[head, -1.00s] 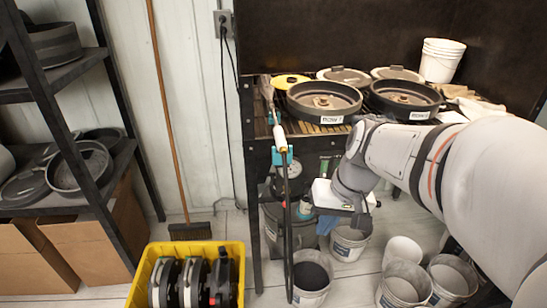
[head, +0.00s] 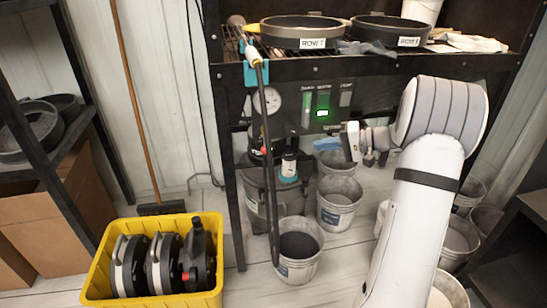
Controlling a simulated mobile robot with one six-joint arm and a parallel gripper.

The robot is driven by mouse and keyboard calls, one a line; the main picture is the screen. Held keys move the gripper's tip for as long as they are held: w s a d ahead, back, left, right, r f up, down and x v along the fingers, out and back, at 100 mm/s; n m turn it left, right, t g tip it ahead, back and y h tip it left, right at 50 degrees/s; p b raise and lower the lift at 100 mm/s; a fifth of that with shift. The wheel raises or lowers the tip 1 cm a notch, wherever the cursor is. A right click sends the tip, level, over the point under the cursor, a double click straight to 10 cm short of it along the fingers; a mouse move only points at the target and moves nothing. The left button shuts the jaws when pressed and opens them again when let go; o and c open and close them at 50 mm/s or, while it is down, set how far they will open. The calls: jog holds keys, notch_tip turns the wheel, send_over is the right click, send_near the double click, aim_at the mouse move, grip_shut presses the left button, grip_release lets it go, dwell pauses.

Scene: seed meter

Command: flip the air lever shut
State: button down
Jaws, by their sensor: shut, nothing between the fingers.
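A round pressure gauge (head: 271,101) sits left of the panel. A small red part (head: 265,151), possibly the air lever, shows below the gauge beside the black hose (head: 265,180). It is too small to tell how it is set. My gripper is clearly to its right and not touching it.
The bench holds pans labelled ROW (head: 301,34). Several buckets (head: 339,197) stand on the floor beneath. A yellow crate (head: 98,278) with black discs is at lower left. The floor between crate and bench is narrow.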

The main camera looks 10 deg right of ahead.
jog(key=b, duration=0.4)
send_near(265, 141)
jog(key=w+a+f, duration=0.3)
jog(key=a+f, duration=0.1)
jog(key=f, duration=0.1)
jog(key=shift+a, duration=0.3)
